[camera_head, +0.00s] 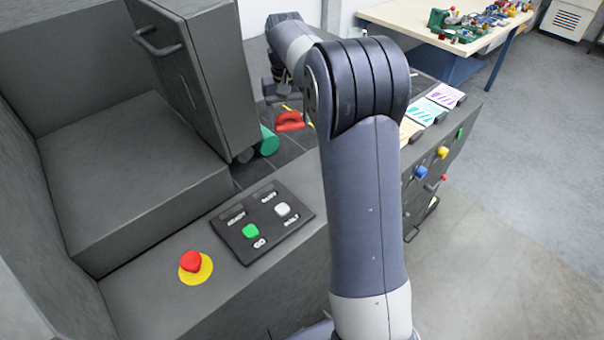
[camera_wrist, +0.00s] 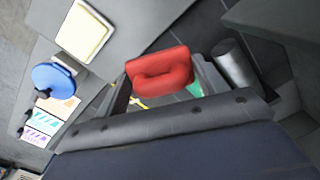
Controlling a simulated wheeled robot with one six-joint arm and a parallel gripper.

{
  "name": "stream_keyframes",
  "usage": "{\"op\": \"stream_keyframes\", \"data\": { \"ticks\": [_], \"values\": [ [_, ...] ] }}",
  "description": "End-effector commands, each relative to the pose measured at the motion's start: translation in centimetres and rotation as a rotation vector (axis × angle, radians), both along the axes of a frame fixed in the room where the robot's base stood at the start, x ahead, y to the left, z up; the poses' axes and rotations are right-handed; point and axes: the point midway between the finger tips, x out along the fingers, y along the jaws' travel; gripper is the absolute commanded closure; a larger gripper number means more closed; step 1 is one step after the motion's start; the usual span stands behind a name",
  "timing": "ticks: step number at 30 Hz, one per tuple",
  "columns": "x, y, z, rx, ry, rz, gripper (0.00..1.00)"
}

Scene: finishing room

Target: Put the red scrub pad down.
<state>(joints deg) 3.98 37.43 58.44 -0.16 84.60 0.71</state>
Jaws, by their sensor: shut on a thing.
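The red scrub pad (camera_head: 290,121) shows just left of my arm in the head view, over a dark tiled strip (camera_head: 262,171). In the wrist view the red pad (camera_wrist: 160,70) sits between the two fingers of my gripper (camera_wrist: 163,86), which is shut on it. A fold or hollow shows in the pad's near face. In the head view my gripper (camera_head: 283,100) is partly hidden by my arm. I cannot tell whether the pad's underside touches the surface.
A tall grey handled block (camera_head: 195,80) rises at left. A button panel (camera_head: 262,222) and red stop button (camera_head: 191,261) are nearer. A blue round thing (camera_wrist: 53,80) and pale-yellow tray (camera_wrist: 85,32) lie aside.

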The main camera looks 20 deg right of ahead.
Motion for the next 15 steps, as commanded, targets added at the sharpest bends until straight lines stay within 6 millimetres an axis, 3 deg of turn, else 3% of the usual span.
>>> {"op": "stream_keyframes", "data": {
  "ticks": [15],
  "values": [
    [-9.2,-2.2,-1.1,-0.002,0.005,0.383,0.51]
  ]
}}
